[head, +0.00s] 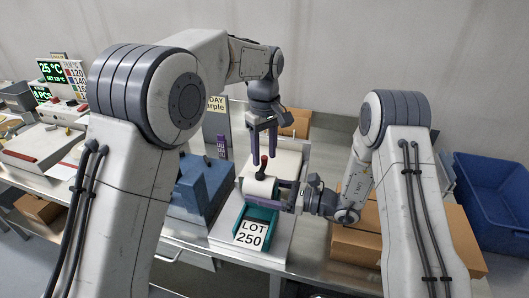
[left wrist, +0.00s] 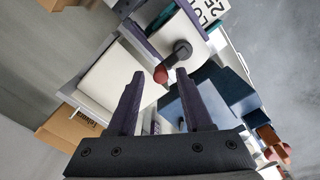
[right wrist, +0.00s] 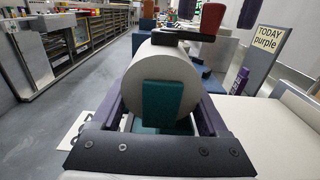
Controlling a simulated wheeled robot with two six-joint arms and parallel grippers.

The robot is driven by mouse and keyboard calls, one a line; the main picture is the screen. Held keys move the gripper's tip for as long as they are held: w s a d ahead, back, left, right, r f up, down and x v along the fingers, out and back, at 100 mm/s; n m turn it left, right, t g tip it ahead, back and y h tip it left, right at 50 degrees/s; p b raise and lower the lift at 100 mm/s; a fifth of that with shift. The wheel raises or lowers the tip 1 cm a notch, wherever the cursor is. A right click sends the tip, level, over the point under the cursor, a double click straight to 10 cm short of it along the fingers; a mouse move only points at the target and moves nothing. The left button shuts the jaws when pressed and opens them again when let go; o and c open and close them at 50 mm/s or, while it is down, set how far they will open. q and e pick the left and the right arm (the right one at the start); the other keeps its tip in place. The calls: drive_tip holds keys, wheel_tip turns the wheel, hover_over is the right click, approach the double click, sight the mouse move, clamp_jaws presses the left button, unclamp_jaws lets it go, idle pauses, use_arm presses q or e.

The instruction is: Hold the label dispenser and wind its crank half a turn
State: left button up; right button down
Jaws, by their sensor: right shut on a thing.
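The label dispenser has a white roll (head: 258,188) and a teal tray (head: 262,214), with a card reading LOT 250 (head: 250,233) at its front. Its dark crank arm (left wrist: 181,50) lies across the top and ends in an upright red knob (head: 264,160), also seen in the right wrist view (right wrist: 213,16). My right gripper (head: 272,195) is shut on the dispenser, one finger on each side of the roll. My left gripper (head: 263,149) points down, open, just above the red knob. In the left wrist view the knob (left wrist: 160,74) shows between its fingertips, apparently not gripped.
A blue block-shaped device (head: 200,185) stands left of the dispenser. A sign reading TODAY purple (right wrist: 263,50) and a purple marker-like stick (head: 221,146) stand behind. Cardboard boxes (head: 357,245) and a blue bin (head: 495,200) are at the right.

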sight(264, 156)
idle(0.3)
use_arm(q)
wheel_tip(264, 156, up, 12)
idle(0.5)
idle(0.6)
